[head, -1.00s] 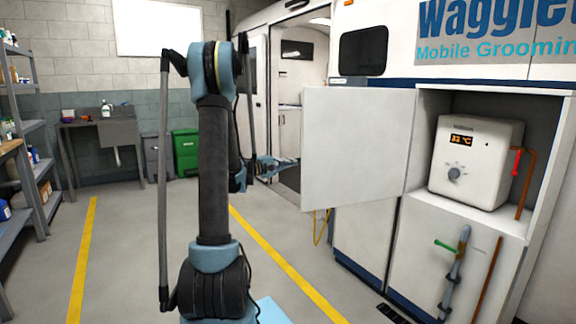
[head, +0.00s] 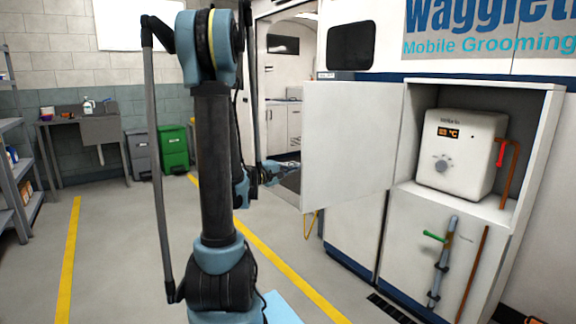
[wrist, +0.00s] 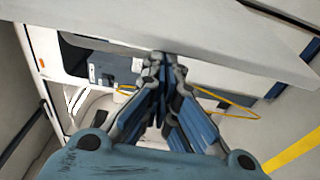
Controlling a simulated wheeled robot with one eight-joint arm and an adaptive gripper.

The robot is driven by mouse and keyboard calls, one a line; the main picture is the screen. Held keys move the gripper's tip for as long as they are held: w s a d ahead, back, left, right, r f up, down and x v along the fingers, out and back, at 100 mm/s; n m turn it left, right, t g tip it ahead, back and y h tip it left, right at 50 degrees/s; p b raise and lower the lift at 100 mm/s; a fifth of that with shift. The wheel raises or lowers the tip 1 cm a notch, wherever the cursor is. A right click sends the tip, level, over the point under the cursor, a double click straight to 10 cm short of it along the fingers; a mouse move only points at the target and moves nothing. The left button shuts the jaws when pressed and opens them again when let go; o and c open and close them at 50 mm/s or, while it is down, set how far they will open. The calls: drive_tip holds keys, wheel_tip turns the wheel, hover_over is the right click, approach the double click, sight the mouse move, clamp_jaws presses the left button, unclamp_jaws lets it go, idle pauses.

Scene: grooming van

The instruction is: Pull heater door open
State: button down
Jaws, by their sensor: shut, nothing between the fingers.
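The heater door (head: 345,140) is a plain white panel, swung wide open to the left of the heater cabinet in the head view. The white heater (head: 462,155) shows fully in its recess, with a knob and an orange display. My gripper (head: 292,170) is shut and empty, at the door's free left edge; the door may hide its tips, and I cannot tell whether it touches. In the wrist view, my gripper's fingers (wrist: 163,65) meet at the tips, near the edge of a pale panel (wrist: 215,35), likely the door.
Below the heater are pipes with a green-handled valve (head: 435,237). The van's side doorway (head: 280,70) is behind my gripper. A green bin (head: 174,148) and a shelf (head: 20,190) stand to the left. The floor between is clear.

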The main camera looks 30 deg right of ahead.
drive_tip(key=s, duration=0.7)
drive_tip(key=shift+s+a, duration=0.3)
drive_tip(key=shift+w, duration=0.35)
drive_tip(key=w, duration=0.1)
drive_tip(key=w+a, duration=0.1)
drive_tip(key=w, duration=0.1)
drive_tip(key=shift+w+a+f, duration=0.15)
drive_tip(key=shift+a+f, duration=0.05)
drive_tip(key=shift+a, duration=0.05)
drive_tip(key=s+a, duration=0.4)
drive_tip(key=a, duration=0.4)
drive_tip(key=shift+s, duration=0.25)
